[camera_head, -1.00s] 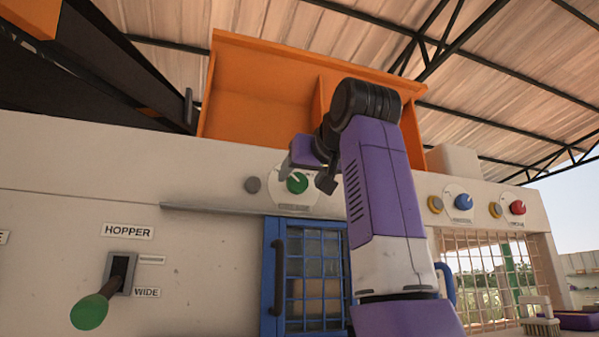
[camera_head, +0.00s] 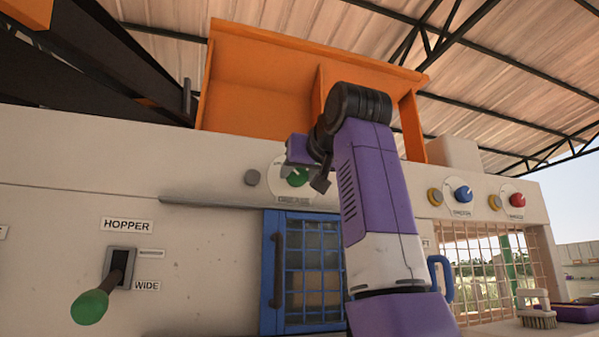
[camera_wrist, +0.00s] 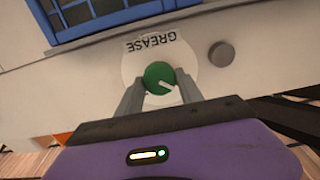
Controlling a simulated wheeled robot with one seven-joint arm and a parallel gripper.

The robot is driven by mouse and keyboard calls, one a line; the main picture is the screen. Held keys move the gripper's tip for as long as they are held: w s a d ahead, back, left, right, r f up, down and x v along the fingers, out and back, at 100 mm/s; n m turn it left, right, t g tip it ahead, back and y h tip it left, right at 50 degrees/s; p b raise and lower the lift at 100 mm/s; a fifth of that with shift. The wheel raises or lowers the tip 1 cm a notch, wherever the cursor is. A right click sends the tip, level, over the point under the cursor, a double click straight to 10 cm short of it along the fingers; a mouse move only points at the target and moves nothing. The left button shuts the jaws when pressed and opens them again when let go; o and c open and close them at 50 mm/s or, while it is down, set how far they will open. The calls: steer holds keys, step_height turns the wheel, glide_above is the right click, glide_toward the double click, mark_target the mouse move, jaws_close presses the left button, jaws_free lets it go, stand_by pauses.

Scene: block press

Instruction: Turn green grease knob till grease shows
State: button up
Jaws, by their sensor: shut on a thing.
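The green grease knob (camera_wrist: 158,74) sits on a round white plate marked GREASE (camera_wrist: 152,46), which shows upside down in the wrist view. Its white pointer line aims to the lower right there. My gripper (camera_wrist: 160,80) is shut on the knob, one grey finger on each side. In the head view the knob (camera_head: 298,178) is partly hidden by my gripper (camera_head: 308,172). A grey round stub (camera_wrist: 221,54) is beside the plate; it also shows in the head view (camera_head: 252,178). I see no grease on it or around the knob.
Below the knob are a thin metal ledge (camera_head: 205,203) and a blue barred door (camera_head: 271,300). A HOPPER lever with a green grip (camera_head: 90,307) is at left. Blue (camera_head: 463,194) and red (camera_head: 517,200) knobs are at right. An orange hopper (camera_head: 262,90) rises above.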

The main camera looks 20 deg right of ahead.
steer(key=shift+m, duration=0.3)
steer(key=m, duration=0.9)
steer(key=shift+d, duration=0.1)
steer(key=m, duration=0.4)
steer(key=shift+d+f+m, duration=0.1)
steer(key=shift+m, duration=0.2)
steer(key=m, duration=0.4)
steer(key=shift+d+f+m, duration=0.1)
steer(key=shift+f+m, duration=0.05)
steer(key=shift+m, duration=0.15)
steer(key=o, duration=1.3)
steer(key=shift+o, duration=0.2)
